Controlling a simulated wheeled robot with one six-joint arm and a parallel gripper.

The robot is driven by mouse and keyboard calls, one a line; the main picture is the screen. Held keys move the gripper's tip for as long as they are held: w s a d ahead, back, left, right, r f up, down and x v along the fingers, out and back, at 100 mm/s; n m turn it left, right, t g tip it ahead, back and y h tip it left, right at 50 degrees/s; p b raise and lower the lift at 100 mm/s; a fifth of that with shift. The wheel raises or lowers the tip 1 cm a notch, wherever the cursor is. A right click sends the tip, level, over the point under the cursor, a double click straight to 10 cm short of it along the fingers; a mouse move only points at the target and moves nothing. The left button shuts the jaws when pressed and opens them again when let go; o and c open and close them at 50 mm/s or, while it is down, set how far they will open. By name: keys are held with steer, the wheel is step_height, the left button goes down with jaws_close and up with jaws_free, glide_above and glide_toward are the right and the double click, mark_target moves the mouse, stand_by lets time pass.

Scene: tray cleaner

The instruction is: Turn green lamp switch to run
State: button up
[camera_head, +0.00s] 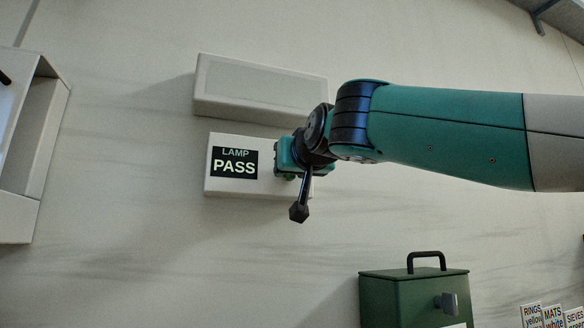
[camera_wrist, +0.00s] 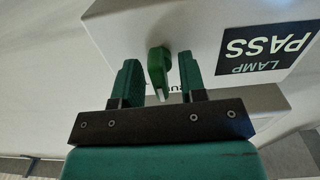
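A pale box with a black label reading LAMP PASS (camera_head: 234,163) is mounted on the wall. The box also shows in the wrist view (camera_wrist: 130,35), with its label at the right. A green switch handle (camera_wrist: 158,68) stands out from the box face. My gripper (camera_wrist: 160,80) is open, with one finger on each side of the handle and gaps showing between handle and fingers. In the head view my gripper (camera_head: 288,157) is at the right part of the box and hides most of the switch. Lettering beside the switch is mostly covered.
Another pale box (camera_head: 262,87) is on the wall just above the lamp box. A green box with a black handle (camera_head: 413,295) stands below right. A pale open cabinet (camera_head: 45,135) is at the left. Small labelled cards (camera_head: 550,316) are at the lower right.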

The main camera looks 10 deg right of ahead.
steer(key=shift+s, duration=0.1)
steer(key=s+d+b, duration=0.2)
steer(key=s+b, duration=0.3)
steer(key=s, duration=1.2)
steer(key=shift+d, duration=0.2)
steer(key=shift+f, duration=0.1)
steer(key=w+a+f+n+g+y, duration=0.2)
steer(key=f+n+g, duration=0.55)
steer(key=f, duration=2.25)
steer(key=s+d+f+m+g, duration=0.2)
steer(key=s+f+g, duration=0.8)
steer(key=s+f, duration=0.6)
step_height(320, 180, down, 3)
steer(key=shift+s+d+f, duration=0.2)
steer(key=shift+s+d, duration=0.1)
steer(key=shift+d, duration=0.4)
